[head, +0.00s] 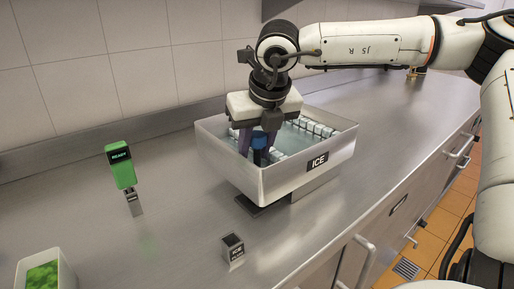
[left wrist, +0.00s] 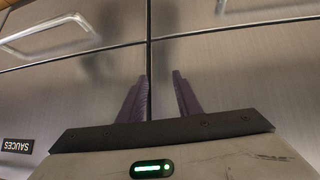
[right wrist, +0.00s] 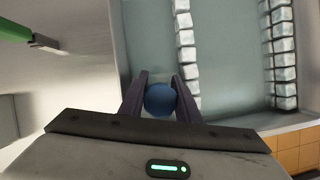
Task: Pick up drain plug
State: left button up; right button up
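The blue drain plug (head: 260,141) stands in the water of the metal ICE bin (head: 283,180). In the right wrist view its round blue top (right wrist: 160,100) sits between the two purple fingers. My right gripper (head: 257,141) reaches down into the bin with one finger on each side of the plug. Its fingers are spread about as wide as the left gripper's, very close to the plug's sides; contact is unclear. The plug's lower end is hidden. My left gripper (left wrist: 160,77) is open and empty in front of the cabinet doors and is out of the head view.
Rows of ice cubes (right wrist: 185,50) line the bin. A green READY device (head: 121,166) stands on the counter at left. A small metal block (head: 233,247) sits in front of the bin. A container with green contents (head: 45,275) is at lower left.

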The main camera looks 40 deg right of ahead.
jog(key=shift+r, duration=0.1)
notch_tip(320, 180, up, 10)
jog(key=shift+f, duration=0.1)
dwell(0.4)
